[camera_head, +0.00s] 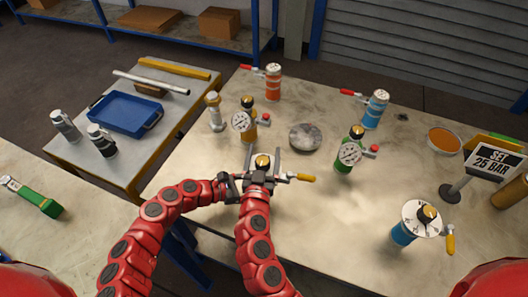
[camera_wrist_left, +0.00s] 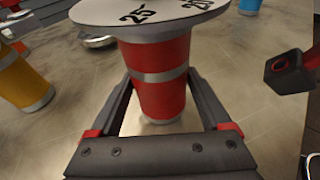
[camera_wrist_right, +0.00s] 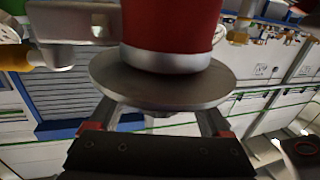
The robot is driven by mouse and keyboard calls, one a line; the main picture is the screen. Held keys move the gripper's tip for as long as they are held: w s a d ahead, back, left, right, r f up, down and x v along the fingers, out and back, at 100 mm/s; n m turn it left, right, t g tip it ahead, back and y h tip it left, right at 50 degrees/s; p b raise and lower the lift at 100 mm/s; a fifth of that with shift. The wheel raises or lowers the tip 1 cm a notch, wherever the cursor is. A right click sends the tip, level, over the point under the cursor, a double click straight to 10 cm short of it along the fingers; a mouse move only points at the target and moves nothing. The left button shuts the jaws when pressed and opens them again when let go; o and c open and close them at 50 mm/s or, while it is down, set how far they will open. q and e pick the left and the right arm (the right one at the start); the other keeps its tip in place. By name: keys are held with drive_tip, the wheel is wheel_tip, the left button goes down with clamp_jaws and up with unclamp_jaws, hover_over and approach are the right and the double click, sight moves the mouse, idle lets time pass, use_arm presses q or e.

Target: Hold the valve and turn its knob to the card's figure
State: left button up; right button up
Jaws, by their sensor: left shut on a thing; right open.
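A red valve with a silver band (camera_wrist_left: 158,75) stands upright between the fingers of my left gripper (camera_head: 232,184), which is shut on its body. Its pale dial plate (camera_wrist_left: 140,10) shows 25 and 20 along the edge. Its gold-topped knob (camera_head: 262,161) lies between the spread fingers of my right gripper (camera_head: 265,158), open around it. I cannot read the knob's setting. The valve's yellow lever (camera_head: 301,177) points right. The card (camera_head: 494,160) reads SET 25 BAR.
A blue valve with a dial (camera_head: 404,235) stands at right front. A green gauge valve (camera_head: 348,156), an orange gauge valve (camera_head: 244,122) and a grey disc (camera_head: 305,137) stand behind my grippers. An orange bowl (camera_head: 444,140) is at right. The front middle table is clear.

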drive_tip(key=shift+w, duration=0.3)
clamp_jaws()
idle(0.3)
drive_tip(key=shift+m+h, duration=0.8)
drive_tip(key=shift+h, duration=0.4)
drive_tip(key=shift+s+d+m+g+h, duration=0.15)
drive_tip(key=shift+d+m+g+h, duration=0.15)
drive_tip(key=shift+m+g+h, duration=0.5)
drive_tip(key=shift+s+d+m+g+h, duration=0.1)
drive_tip(key=shift+d+m+g+h, duration=0.3)
drive_tip(key=shift+h, duration=0.7)
drive_tip(key=shift+a+f, duration=0.1)
